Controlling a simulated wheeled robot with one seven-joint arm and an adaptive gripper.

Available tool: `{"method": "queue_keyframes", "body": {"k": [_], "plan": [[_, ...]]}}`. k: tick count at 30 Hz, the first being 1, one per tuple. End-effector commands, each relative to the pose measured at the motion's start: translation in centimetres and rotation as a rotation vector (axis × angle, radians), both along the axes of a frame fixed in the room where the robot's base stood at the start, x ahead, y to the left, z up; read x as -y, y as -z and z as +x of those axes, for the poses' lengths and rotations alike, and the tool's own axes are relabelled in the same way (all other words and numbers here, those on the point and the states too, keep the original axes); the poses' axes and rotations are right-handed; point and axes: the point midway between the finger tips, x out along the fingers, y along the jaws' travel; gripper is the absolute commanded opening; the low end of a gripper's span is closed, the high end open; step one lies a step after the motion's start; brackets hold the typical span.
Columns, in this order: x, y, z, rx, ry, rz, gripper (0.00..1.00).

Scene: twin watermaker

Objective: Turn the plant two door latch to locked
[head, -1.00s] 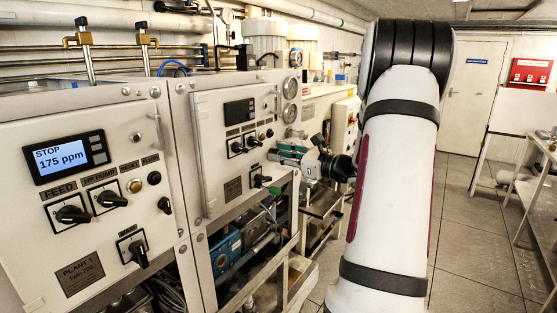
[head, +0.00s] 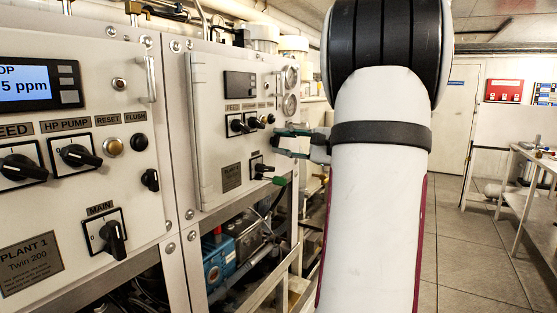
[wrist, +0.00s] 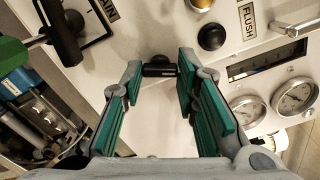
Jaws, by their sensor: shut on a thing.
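The plant two door latch (wrist: 159,69) is a small black handle on the pale door, seen in the wrist view between my fingertips. It lies roughly crosswise in the picture, from one fingertip to the other. My gripper (wrist: 160,72) has green-padded fingers and is closed on the latch. In the head view my gripper (head: 290,143) is at the right edge of the plant two panel (head: 225,150). There the gripper and arm hide the latch, and I cannot read its locked or unlocked mark.
The black main switch (wrist: 63,32) with a green-ended lever is close by at upper left in the wrist view. The black flush button (wrist: 212,37) and round gauges (wrist: 247,111) lie to the right. The plant one panel (head: 75,200) stands at left. Floor (head: 470,250) is open at right.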

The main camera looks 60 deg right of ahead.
Motion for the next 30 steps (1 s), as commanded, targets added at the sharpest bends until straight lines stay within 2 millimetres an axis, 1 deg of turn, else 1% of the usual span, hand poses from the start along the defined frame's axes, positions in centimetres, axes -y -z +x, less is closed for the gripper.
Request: {"method": "queue_keyframes", "body": {"k": [1,9,15,21,30], "plan": [[-0.1,0.54,0.24,0.003,-0.002,-0.047,0.0],[-0.1,0.48,0.19,0.02,-0.003,-0.255,0.0],[-0.09,0.33,0.13,0.027,-0.002,-0.361,0.0],[-0.1,0.23,0.11,0.03,-0.004,-0.418,0.0],[-0.08,0.12,0.06,0.031,-0.004,-0.439,0.0]]}}
